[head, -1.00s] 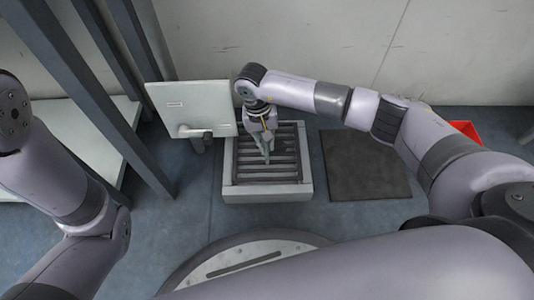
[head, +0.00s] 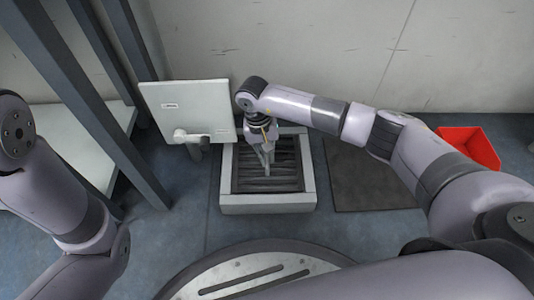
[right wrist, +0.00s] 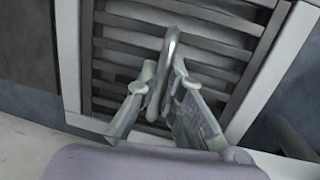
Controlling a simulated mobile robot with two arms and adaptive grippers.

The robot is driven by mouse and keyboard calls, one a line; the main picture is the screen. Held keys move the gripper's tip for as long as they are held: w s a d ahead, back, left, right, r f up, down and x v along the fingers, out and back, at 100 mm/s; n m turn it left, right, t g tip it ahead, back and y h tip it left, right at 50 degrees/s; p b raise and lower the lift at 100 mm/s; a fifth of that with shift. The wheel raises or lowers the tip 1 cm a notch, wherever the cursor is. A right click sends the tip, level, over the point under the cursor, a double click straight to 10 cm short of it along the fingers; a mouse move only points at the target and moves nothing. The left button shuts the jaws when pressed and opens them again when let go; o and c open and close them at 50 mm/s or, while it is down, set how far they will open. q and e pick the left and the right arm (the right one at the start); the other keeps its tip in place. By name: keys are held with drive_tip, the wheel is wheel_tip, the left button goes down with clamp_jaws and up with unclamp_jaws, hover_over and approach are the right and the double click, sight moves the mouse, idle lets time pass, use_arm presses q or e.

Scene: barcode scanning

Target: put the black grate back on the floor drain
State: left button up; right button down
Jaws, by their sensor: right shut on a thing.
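The floor drain (head: 268,203) is a pale square frame on the floor at the middle of the head view. The dark slatted grate (head: 285,172) shows inside the frame's outline; I cannot tell whether it rests fully seated. In the right wrist view the grate (right wrist: 220,43) shows its bars, with the pale frame (right wrist: 68,60) around it. My right gripper (head: 266,160) points down over the grate. In the right wrist view its fingers (right wrist: 162,76) are shut on the grate's metal loop handle (right wrist: 173,42). My left gripper is out of view; only its arm shows at left.
A pale panel with a handle (head: 190,108) stands just left of the drain. A dark mat (head: 365,178) lies to its right, and a red bin (head: 470,146) stands farther right. Dark shelf posts (head: 85,110) rise at left. A wall (head: 300,50) closes off the back.

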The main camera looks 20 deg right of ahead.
drive_tip(key=c, duration=1.6)
unclamp_jaws()
drive_tip(key=shift+c, duration=0.2)
wheel_tip(320, 180, up, 12)
drive_tip(key=w+a, duration=0.1)
drive_tip(key=shift+w+a, duration=0.15)
drive_tip(key=shift+w, duration=0.1)
